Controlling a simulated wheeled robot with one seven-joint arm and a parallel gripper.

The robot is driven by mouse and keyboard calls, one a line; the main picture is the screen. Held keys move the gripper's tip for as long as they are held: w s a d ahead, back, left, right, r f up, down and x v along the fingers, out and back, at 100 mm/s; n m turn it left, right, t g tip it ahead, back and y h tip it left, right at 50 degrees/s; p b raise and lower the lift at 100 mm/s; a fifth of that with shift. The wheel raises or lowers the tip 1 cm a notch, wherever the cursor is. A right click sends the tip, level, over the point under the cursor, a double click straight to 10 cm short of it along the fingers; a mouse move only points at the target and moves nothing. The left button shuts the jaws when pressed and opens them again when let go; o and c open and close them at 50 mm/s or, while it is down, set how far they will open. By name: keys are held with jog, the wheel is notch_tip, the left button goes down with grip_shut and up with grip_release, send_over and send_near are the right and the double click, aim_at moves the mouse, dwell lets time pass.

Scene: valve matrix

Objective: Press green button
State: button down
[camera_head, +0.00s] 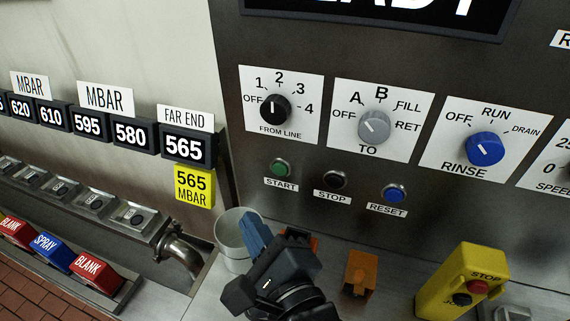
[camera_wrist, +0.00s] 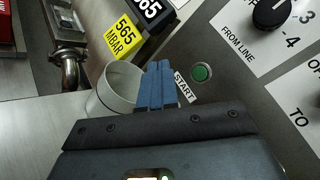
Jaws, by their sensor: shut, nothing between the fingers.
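The green button (camera_head: 280,168) sits on the dark metal panel above a START label (camera_head: 281,184). In the wrist view the green button (camera_wrist: 202,72) is right of my fingers, beside the tilted START label (camera_wrist: 184,84). My gripper (camera_head: 252,222) has blue fingers that are shut with nothing between them. In the head view the fingertips are below and left of the button, apart from it. In the wrist view my gripper (camera_wrist: 158,68) points up toward the panel, just left of the label.
A white cup-like container (camera_head: 232,240) stands behind my fingers. A black STOP button (camera_head: 335,180) and a blue RESET button (camera_head: 393,193) sit to the right. Knobs are above. An orange block (camera_head: 358,272) and a yellow stop box (camera_head: 462,282) are on the counter.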

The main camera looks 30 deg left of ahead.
aim_at(280, 169)
jog(key=w+a+b, duration=0.2)
jog(key=w+b, duration=0.2)
jog(key=w, duration=0.4)
jog(key=shift+w, duration=0.25)
jog(key=shift+w, duration=0.15)
dwell(2.1)
jog(key=shift+w+a, duration=0.1)
jog(key=shift+w, duration=0.15)
jog(key=shift+w+a, duration=0.1)
jog(key=shift+w, duration=0.35)
dwell(0.8)
jog(key=shift+s+d+p, duration=0.2)
jog(key=shift+s+p, duration=0.5)
jog(key=shift+s, duration=0.15)
